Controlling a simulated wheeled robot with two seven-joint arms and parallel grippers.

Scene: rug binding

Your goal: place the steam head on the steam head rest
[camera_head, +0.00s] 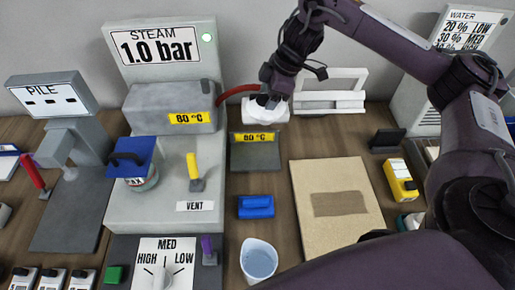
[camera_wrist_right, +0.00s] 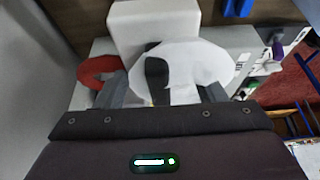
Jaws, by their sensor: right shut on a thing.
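The steam head is a white piece (camera_head: 267,113) at the end of a short red hose, behind the middle of the table in the head view. My right gripper (camera_head: 275,97) is shut on it from above. In the right wrist view the steam head shows as a white many-sided plate (camera_wrist_right: 195,68) with a dark strip, between the fingers of my right gripper (camera_wrist_right: 163,92). A white frame-like stand (camera_head: 335,98) is just right of it; I cannot tell whether this is the steam head rest. My left gripper is out of view.
The grey steam unit (camera_head: 165,108) is on the left, with the red hose (camera_head: 235,92) running from it. A grey plate (camera_head: 255,155) labelled 80 °C lies in front of the gripper. A beige board (camera_head: 330,185), blue block (camera_head: 256,206) and cup (camera_head: 258,260) are nearer.

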